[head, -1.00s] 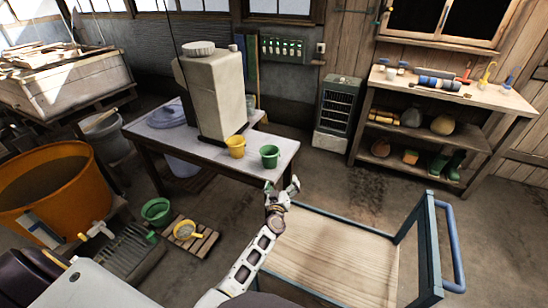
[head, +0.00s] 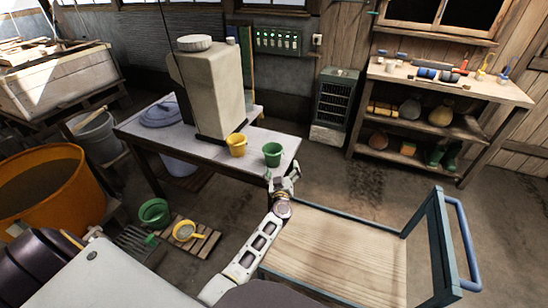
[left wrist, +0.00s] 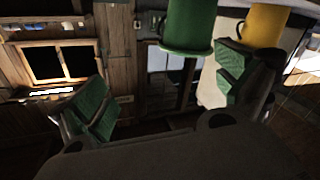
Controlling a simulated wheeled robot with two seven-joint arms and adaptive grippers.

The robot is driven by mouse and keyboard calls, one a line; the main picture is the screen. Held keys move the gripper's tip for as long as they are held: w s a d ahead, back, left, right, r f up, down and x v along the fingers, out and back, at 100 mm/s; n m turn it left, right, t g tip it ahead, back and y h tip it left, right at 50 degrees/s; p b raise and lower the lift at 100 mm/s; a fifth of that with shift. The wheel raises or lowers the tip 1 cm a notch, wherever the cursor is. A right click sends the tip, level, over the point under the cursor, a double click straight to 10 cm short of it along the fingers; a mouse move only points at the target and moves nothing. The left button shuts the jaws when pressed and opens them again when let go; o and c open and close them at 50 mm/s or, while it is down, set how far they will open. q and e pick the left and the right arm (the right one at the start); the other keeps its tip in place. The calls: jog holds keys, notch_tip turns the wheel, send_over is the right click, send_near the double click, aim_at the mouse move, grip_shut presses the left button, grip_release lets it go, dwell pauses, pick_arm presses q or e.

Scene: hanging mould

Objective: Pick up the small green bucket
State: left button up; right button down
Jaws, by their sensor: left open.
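The small green bucket (head: 272,154) stands upright at the near right corner of the white table (head: 212,160), beside a small yellow bucket (head: 237,144). My left gripper (head: 283,177) is open and empty, just in front of and slightly below the green bucket at the table's corner. In the left wrist view the green bucket (left wrist: 188,25) shows at the top, between and beyond the spread green-padded fingers (left wrist: 165,88), apart from them as far as I can tell. The yellow bucket (left wrist: 263,24) is behind the right-hand finger there. My right gripper is out of view.
A large beige canister (head: 212,92) stands behind the buckets. A flat trolley (head: 340,255) with a blue handle is right of my left arm.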

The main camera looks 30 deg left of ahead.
pick_arm(q)
jog(key=a+m+y, duration=0.1)
jog(key=s+a+m+g+y, duration=0.1)
jog(key=shift+s+a+m, duration=0.15)
jog(key=shift+a+m, duration=0.1)
jog(key=shift+m, duration=0.05)
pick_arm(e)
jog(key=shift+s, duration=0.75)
